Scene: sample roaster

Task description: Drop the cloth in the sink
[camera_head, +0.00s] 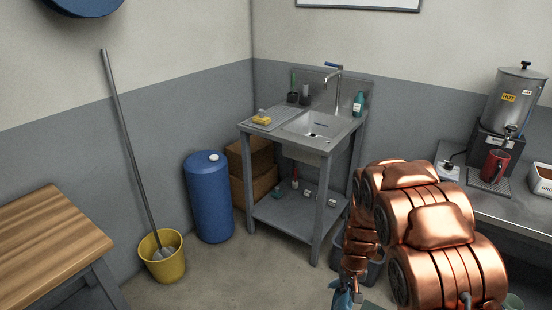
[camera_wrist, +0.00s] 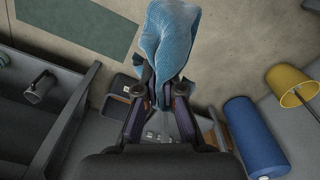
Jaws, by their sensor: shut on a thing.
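My gripper (camera_wrist: 160,98) is shut on the blue cloth (camera_wrist: 168,42), which hangs bunched from its fingertips in the wrist view. In the head view only a bit of the cloth (camera_head: 343,299) shows at the bottom edge, below my copper-coloured arm. The steel sink (camera_head: 316,125) stands against the back wall, with a tap at its back and a lower shelf. Its basin looks empty apart from the drain. The cloth is apart from the sink, low and in front of it. My gripper's fingers are hidden in the head view.
A yellow sponge (camera_head: 261,118) and a green bottle (camera_head: 358,103) stand on the sink top. A blue barrel (camera_head: 209,200) and a yellow mop bucket (camera_head: 162,262) stand left of it. A counter with a red mug (camera_head: 494,165) is on the right.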

